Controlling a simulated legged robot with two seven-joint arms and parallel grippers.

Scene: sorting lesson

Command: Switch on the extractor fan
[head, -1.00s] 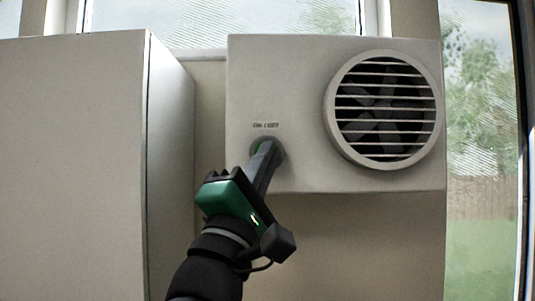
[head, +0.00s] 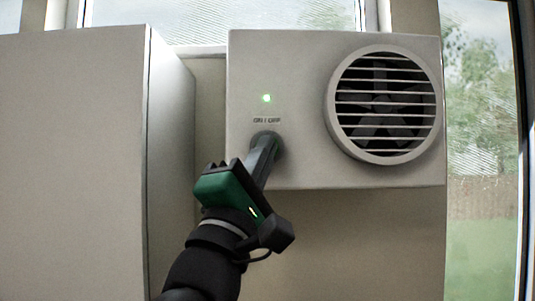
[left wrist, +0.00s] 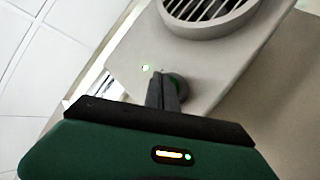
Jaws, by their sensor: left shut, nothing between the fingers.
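The extractor fan (head: 300,85) is a pale box on the wall with a round slatted grille (head: 385,104) at its right. A small green light (head: 266,98) glows above a printed label on its left part. A round dark button (head: 278,146) sits below the label, mostly hidden by my fingertips. My left gripper (head: 266,144) is shut and empty, with its tips at the button; I cannot tell whether they press it. The left wrist view shows the button (left wrist: 182,88) beside the fingers and the lit light (left wrist: 145,68). My right gripper is not in view.
A tall pale cabinet (head: 75,150) stands at the left, close to my left arm. Windows (head: 485,120) lie at the right and behind the top. The wall below the fan (head: 350,245) is clear.

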